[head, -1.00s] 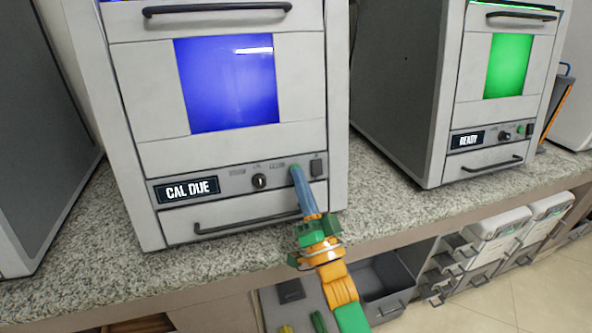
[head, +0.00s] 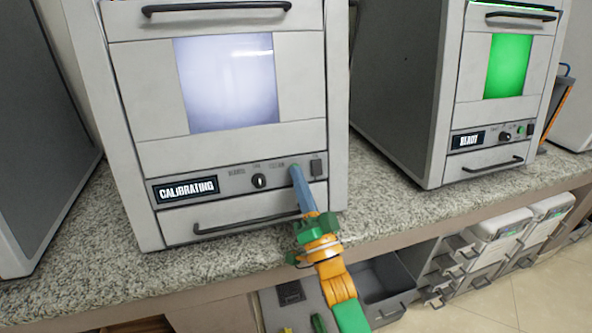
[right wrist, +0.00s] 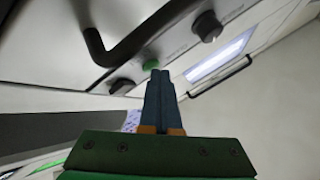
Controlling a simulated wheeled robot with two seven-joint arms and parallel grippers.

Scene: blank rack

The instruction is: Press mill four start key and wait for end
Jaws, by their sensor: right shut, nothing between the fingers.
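The mill (head: 228,150) in the middle of the head view is a pale grey cabinet. Its display (head: 187,188) reads CALIBRATING and its window (head: 228,83) glows whitish. My right gripper (head: 297,172) is shut and empty, its blue fingertips at the right part of the control panel, over the start key. In the right wrist view the green key (right wrist: 152,64) shows right beside the tips of the shut fingers (right wrist: 160,74). I cannot tell whether they touch it. My left gripper is not in view.
A dark knob (head: 259,181) and a dark switch (head: 316,168) flank the fingers on the panel. A handle (head: 247,222) lies below. Another mill (head: 497,110) at right has a green window and reads READY. A speckled counter (head: 390,212) runs in front, with trays below.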

